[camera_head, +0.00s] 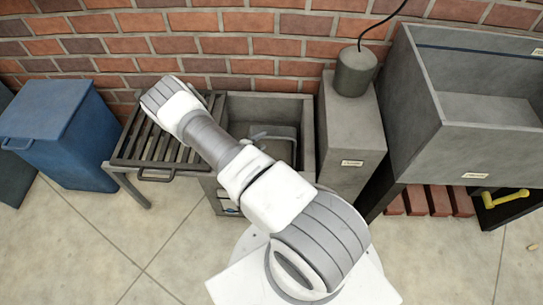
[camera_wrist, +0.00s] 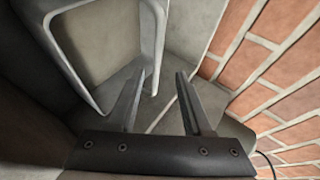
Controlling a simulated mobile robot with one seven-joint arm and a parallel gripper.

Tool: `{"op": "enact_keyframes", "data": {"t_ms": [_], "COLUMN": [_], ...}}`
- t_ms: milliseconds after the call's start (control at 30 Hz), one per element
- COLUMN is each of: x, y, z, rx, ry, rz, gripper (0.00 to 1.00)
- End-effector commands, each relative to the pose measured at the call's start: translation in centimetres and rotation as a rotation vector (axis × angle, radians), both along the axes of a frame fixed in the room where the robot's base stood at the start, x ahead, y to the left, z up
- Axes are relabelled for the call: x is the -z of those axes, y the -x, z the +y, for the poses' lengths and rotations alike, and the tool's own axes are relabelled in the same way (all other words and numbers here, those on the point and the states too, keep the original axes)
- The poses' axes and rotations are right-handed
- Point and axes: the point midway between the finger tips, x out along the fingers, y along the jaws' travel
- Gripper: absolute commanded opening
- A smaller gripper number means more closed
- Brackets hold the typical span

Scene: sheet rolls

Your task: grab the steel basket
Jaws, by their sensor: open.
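The steel basket (camera_head: 275,136) appears to be the pale grey metal piece with a bent bar inside the open grey basin; my arm hides part of it in the head view. In the wrist view, a light grey bent bar (camera_wrist: 153,30), which looks like its handle, loops across the upper left. My gripper (camera_wrist: 160,75) is open, its two fingers pointing at the bar's right leg. That leg runs down close to the left fingertip; I cannot tell if it touches or lies between the fingers. My gripper does not show in the head view.
The grey basin (camera_head: 308,128) stands between a slatted rack (camera_head: 130,150) and a grey block (camera_head: 352,150) bearing a round weight (camera_head: 355,72). A blue bin (camera_head: 60,135) is left; a large grey trough (camera_head: 480,110) is right. The brick wall (camera_wrist: 285,75) is close to my gripper's right.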

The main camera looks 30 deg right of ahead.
Motion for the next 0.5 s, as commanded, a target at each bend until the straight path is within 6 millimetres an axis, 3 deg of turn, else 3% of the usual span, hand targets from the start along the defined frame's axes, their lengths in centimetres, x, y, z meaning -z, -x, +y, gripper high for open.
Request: {"op": "enact_keyframes", "data": {"t_ms": [500], "x": [3.6], "y": [-2.0], "z": [-4.3], "rx": [0.004], "ry": [-0.001], "rz": [-0.003], "gripper": [0.50]}}
